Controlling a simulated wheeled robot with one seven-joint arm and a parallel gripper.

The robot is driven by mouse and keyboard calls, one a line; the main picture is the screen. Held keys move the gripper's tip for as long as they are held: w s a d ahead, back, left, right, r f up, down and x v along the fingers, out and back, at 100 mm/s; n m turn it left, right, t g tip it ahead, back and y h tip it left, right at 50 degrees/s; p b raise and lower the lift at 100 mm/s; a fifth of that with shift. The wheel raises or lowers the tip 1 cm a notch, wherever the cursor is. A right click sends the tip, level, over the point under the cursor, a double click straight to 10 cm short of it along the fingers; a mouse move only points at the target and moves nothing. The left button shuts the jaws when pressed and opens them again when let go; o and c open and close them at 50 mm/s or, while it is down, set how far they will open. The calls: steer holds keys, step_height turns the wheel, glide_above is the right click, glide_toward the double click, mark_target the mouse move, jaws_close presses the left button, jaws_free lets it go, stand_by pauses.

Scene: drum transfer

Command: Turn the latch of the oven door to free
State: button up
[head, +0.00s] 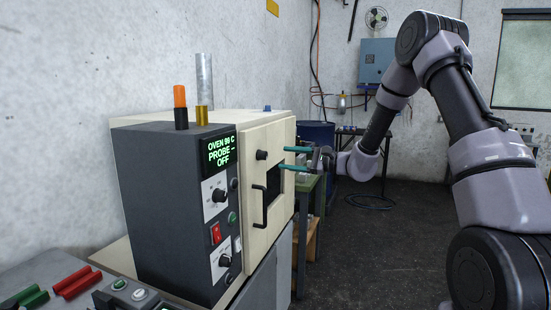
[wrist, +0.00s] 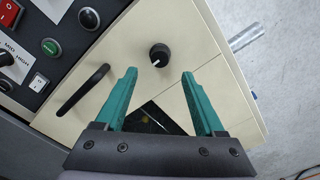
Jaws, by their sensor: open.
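The oven (head: 185,195) has a cream door (head: 283,150) facing my gripper, with a dark window. The latch is a round black knob (head: 262,155) on the door, above a black bar handle (head: 260,206). In the wrist view the latch knob (wrist: 159,55) shows a small white mark, and the handle (wrist: 83,90) lies to its left. My gripper (head: 284,158) has two teal fingers and is open and empty. In the wrist view the knob appears beyond and between the fingertips (wrist: 160,74), apart from both. The door looks shut.
A dark control panel (head: 215,220) with dials, a red switch and a display reading "OVEN 90 C PROBE -- OFF" adjoins the door. A green-topped bench (head: 307,184) and a blue drum (head: 318,135) stand behind. The floor (head: 370,240) to the right is mostly clear.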

steer(key=shift+v, duration=1.5)
steer(key=s+d+r+n+g+h, duration=0.1)
steer(key=s+r+n+g+h, duration=0.2)
steer(key=s+r, duration=0.35)
steer(key=s+d+r+n+g+h, duration=0.1)
steer(key=s+r+n+g+h, duration=0.15)
steer(key=s, duration=0.75)
steer(key=s+d+r+n+t+h, duration=0.1)
steer(key=s+d+r+t+h, duration=0.2)
steer(key=s+d, duration=0.5)
steer(key=s+d+r+n+t+h, duration=0.2)
steer(key=s+d+t+h, duration=0.1)
steer(key=s+d+h, duration=0.3)
steer(key=s+d, duration=0.2)
steer(key=d, duration=0.1)
steer(key=shift+s+d+r, duration=0.25)
steer(key=shift+s+r, duration=0.05)
steer(key=shift+r, duration=0.05)
steer(key=shift+t+h, duration=0.25)
